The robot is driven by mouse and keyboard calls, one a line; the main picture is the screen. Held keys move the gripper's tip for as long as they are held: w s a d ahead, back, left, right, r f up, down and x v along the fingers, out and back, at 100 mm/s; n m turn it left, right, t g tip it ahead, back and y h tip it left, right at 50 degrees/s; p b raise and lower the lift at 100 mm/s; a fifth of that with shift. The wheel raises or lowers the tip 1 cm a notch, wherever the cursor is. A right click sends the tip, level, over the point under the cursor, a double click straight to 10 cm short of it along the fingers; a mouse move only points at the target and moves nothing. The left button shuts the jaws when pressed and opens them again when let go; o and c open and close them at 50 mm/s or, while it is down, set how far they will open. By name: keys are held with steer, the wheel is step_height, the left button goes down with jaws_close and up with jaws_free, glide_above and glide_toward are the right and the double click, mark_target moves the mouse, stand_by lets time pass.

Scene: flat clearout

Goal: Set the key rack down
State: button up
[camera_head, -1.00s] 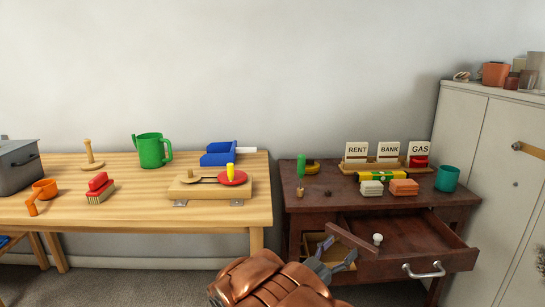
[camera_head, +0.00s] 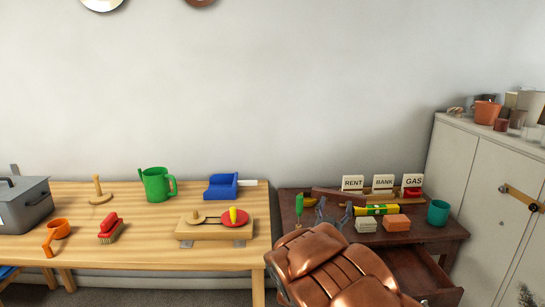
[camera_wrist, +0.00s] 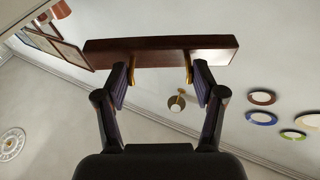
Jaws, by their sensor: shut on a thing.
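The key rack (camera_wrist: 210,48) is a dark brown wooden bar with brass-coloured pieces at its underside. In the wrist view it lies across the tips of my gripper (camera_wrist: 160,78), whose two fingers stand apart with the brass pieces at their inner sides. In the head view the rack (camera_head: 338,196) is a thin dark bar above the back part of the dark red-brown desk (camera_head: 288,210). My gripper (camera_head: 330,212) holds it there; my copper-coloured arm hides much of the desk front. I cannot tell its exact height over the desktop.
RENT, BANK and GAS cards (camera_head: 383,182) stand behind a yellow-green level (camera_head: 377,209). Pale (camera_head: 366,224) and orange (camera_head: 397,222) blocks, a teal cup (camera_head: 438,212) and a green upright item (camera_head: 299,204) are near. The desk drawer (camera_head: 425,272) is open. A light wooden table (camera_head: 150,220) stands left.

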step_height(320, 180, up, 16)
steer(key=w+n+t+y+p, duration=0.1)
steer(key=n+y+p, duration=0.3)
steer(key=y+p, duration=0.4)
steer(key=shift+w+a+f+n+t+p, duration=0.35)
steer(key=shift+w+p, duration=0.5)
steer(key=shift+p, duration=1.7)
steer(key=shift+d, duration=0.1)
steer(key=shift+d+r, duration=0.1)
